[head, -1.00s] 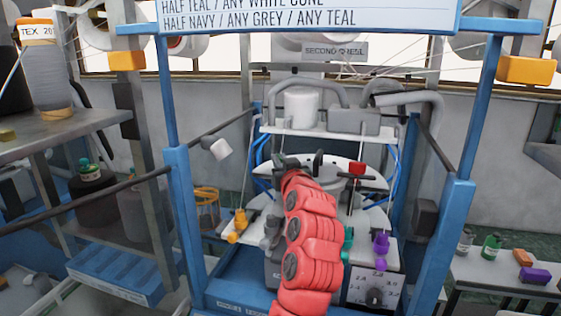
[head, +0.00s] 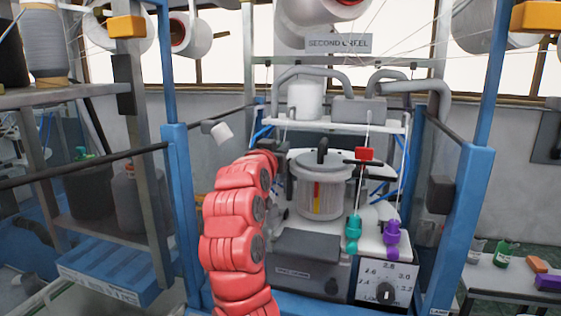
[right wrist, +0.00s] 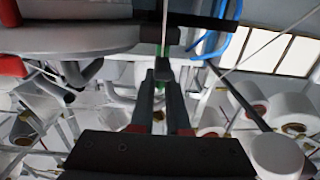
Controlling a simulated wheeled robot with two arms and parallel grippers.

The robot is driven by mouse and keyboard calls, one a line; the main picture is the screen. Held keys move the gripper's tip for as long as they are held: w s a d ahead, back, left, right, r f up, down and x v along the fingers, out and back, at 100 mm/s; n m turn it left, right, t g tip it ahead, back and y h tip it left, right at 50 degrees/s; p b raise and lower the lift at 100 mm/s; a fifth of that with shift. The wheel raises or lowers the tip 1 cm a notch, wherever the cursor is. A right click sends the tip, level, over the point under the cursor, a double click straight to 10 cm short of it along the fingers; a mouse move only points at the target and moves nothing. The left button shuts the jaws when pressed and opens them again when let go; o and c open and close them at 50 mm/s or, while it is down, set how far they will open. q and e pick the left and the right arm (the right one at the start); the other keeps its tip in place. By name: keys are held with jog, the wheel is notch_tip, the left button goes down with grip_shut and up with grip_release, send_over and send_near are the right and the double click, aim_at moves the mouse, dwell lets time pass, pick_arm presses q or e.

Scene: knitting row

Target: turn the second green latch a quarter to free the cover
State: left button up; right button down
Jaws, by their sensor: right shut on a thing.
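My right gripper (right wrist: 161,85) is shut on a small green piece (right wrist: 160,91), seen between its fingers in the right wrist view; it looks like a green latch. A dark block sits at the fingertips. In the head view my red arm reaches up left of the knitting cylinder (head: 317,200) and hides most of the gripper and the latch. A pale round plate with a dark knob (head: 322,150) tops the cylinder. In the right wrist view the pale rim of a round plate (right wrist: 70,38) lies close at upper left. My left gripper is not in view.
A teal fitting (head: 353,232) and a purple fitting (head: 392,237) stand right of the cylinder, above a dial panel (head: 386,284). A red block (head: 364,154) sits by the plate. Blue posts (head: 460,220) flank the machine. White yarn cones (right wrist: 277,155) show around the right gripper.

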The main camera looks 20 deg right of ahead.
jog(key=shift+f, duration=0.1)
dwell(0.4)
jog(key=c, duration=0.9)
grip_release()
jog(key=shift+s, duration=0.1)
jog(key=b+v, duration=0.5)
jog(key=v, duration=1.2)
jog(key=shift+a, duration=0.3)
